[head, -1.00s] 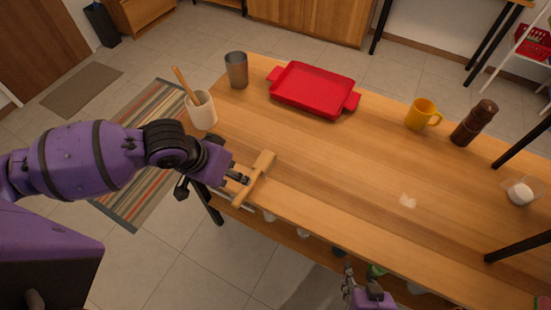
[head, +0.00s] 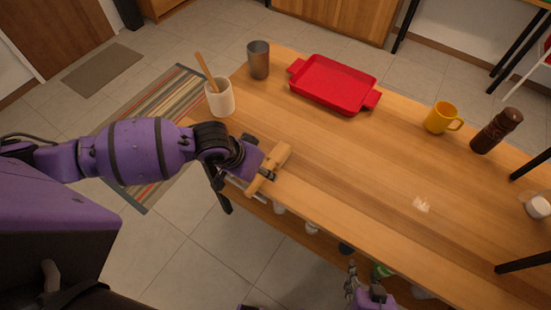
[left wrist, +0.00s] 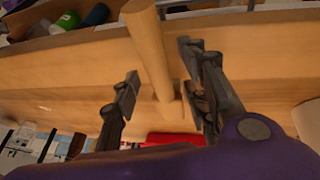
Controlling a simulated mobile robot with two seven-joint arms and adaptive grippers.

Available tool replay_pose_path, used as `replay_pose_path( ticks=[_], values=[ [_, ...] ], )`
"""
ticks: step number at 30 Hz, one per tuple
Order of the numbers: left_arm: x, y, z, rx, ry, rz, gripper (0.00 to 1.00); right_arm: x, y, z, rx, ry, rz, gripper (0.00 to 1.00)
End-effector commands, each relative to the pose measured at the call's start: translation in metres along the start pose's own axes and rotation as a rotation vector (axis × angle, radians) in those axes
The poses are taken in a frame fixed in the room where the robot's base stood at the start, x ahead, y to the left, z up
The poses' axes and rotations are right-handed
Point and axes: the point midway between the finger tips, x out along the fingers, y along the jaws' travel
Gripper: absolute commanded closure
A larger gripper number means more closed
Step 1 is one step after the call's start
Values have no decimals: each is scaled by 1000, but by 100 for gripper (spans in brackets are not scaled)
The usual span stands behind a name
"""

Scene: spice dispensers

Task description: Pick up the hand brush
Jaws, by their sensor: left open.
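The hand brush (head: 279,159) has a light wooden handle. It lies at the near left edge of the wooden table (head: 330,165). In the left wrist view, the brush (left wrist: 150,45) runs up between the two open dark fingers of my left gripper (left wrist: 165,93), with gaps beside it. In the head view, my left gripper (head: 262,174) is right at the brush and its fingers are partly hidden. My right gripper (head: 360,285) is low in the head view, off the table's front edge. Its opening is unclear.
A cream cup (head: 219,98) with a wooden utensil, a metal tumbler (head: 258,60) and a red tray (head: 335,85) stand beyond the brush. A yellow mug (head: 439,118) and a brown mill (head: 496,130) are to the right.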

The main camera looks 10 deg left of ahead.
Motion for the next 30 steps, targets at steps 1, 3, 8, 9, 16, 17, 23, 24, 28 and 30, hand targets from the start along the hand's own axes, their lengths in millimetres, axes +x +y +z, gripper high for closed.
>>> replay_pose_path(
  ticks=[1,3,8,9,16,17,23,24,28,30],
  values=[
    [0,0,0,0,0,0,59,0,1,0,-2,1,0,60],
    [0,0,0,0,0,0,59,0,2,-1,-5,1,0,60],
    [1,0,1,-1,0,0,59,-1,3,-2,-10,3,1,60],
    [1,0,1,-1,0,0,59,-1,3,-2,-10,4,1,60],
    [1,0,1,0,-1,0,89,-3,3,2,-7,-3,2,60],
    [1,0,1,0,-1,0,93,-3,3,3,-7,-5,3,60],
    [1,0,0,0,0,0,100,-5,3,7,-2,-11,4,60],
    [1,0,0,0,0,0,100,-5,3,6,-1,-11,4,60],
    [0,0,0,1,0,0,100,-4,2,8,1,-13,4,60],
    [-5,1,-2,1,1,-1,100,-4,1,6,2,-10,3,60]
  ],
)
